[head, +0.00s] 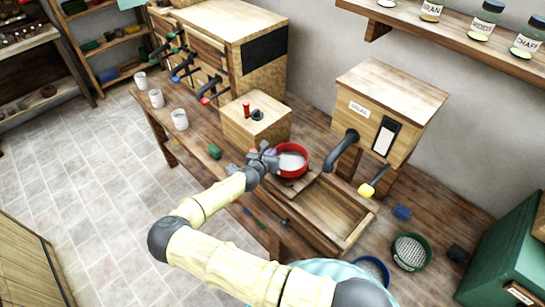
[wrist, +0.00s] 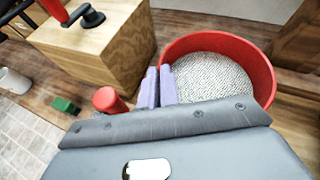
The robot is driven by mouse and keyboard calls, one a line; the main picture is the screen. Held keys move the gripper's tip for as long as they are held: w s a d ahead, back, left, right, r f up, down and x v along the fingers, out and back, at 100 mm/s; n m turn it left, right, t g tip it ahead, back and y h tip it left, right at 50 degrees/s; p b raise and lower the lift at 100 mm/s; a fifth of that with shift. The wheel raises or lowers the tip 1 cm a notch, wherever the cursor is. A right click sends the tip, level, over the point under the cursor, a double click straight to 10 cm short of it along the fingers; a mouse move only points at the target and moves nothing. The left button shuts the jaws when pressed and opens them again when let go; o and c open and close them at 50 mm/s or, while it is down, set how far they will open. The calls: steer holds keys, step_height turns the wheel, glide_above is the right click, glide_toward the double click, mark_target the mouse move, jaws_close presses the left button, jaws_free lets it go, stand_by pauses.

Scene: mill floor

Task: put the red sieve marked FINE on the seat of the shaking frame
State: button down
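My gripper (head: 266,158) is at the sieve's left side. In the wrist view its purple fingers (wrist: 158,87) are close together with the sieve's left wall between them. The sieve looks level over a wooden surface; I cannot tell whether it touches it. No FINE mark is visible. I cannot make out the frame's seat for certain.
A green sieve (head: 410,253) and a blue sieve (head: 372,269) lie on the bench at the lower right. A labelled wooden machine (head: 390,110) with a dark spout stands behind the trough. A red cylinder (wrist: 108,100) is close left of my fingers. White cups (head: 180,120) line the bench's left edge.

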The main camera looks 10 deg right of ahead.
steer(key=shift+f, duration=1.2)
steer(key=shift+f, duration=0.2)
steer(key=c, duration=1.6)
jaws_free()
steer(key=shift+r+p, duration=0.2)
steer(key=shift+p, duration=0.1)
steer(key=b+v, duration=0.4)
steer(key=v, duration=0.8)
